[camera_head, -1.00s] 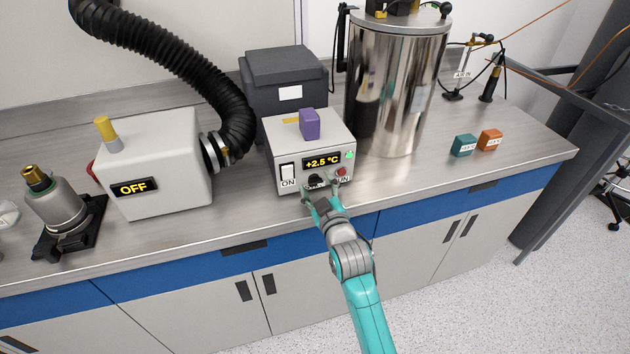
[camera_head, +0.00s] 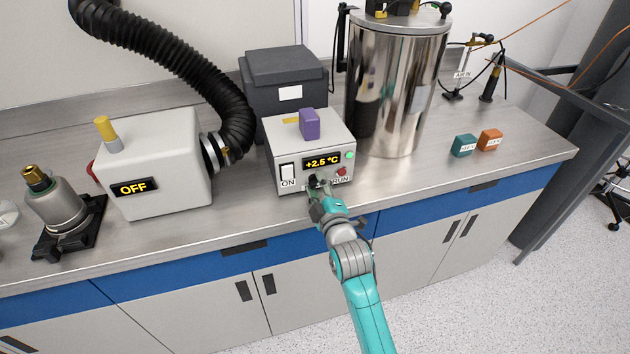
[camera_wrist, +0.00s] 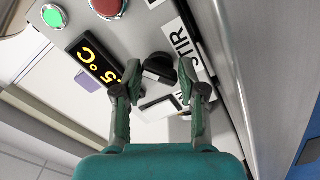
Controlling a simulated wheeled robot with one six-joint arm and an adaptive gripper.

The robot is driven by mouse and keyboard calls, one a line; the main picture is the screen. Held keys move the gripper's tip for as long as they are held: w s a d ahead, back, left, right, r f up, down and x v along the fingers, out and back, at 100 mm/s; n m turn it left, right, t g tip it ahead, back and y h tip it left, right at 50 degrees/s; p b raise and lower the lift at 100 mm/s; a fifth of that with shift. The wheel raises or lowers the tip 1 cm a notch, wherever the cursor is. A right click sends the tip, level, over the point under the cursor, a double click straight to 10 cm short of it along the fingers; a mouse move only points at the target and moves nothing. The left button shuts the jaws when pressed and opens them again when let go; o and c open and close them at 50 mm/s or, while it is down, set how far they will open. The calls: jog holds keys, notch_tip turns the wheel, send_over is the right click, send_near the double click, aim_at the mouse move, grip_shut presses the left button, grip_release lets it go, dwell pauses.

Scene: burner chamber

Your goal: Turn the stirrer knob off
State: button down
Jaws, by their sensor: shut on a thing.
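The white control box (camera_head: 335,132) stands on the bench with a display reading "+2.5 °C". The stirrer knob (camera_wrist: 159,68) is black and sits on the box's front beside a "STIR" label (camera_wrist: 190,48) in the wrist view. My gripper (camera_wrist: 160,78) has its two fingers on either side of the knob, shut on it. In the head view my gripper (camera_head: 316,186) is at the box's lower front and hides most of the knob. The knob's exact setting is hard to read.
A red button (camera_head: 341,171) and a green light (camera_head: 350,156) are right of the knob. A white ON switch (camera_head: 287,174) is at left. A white device reading "OFF" (camera_head: 155,165) stands left, and a steel vessel (camera_head: 395,90) stands behind right.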

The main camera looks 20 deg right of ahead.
jog(key=shift+n, duration=0.8)
jog(key=n, duration=0.3)
jog(key=shift+n, duration=0.4)
jog(key=n, duration=0.4)
jog(key=shift+n, duration=0.5)
jog(key=shift+c, duration=1.7)
grip_release()
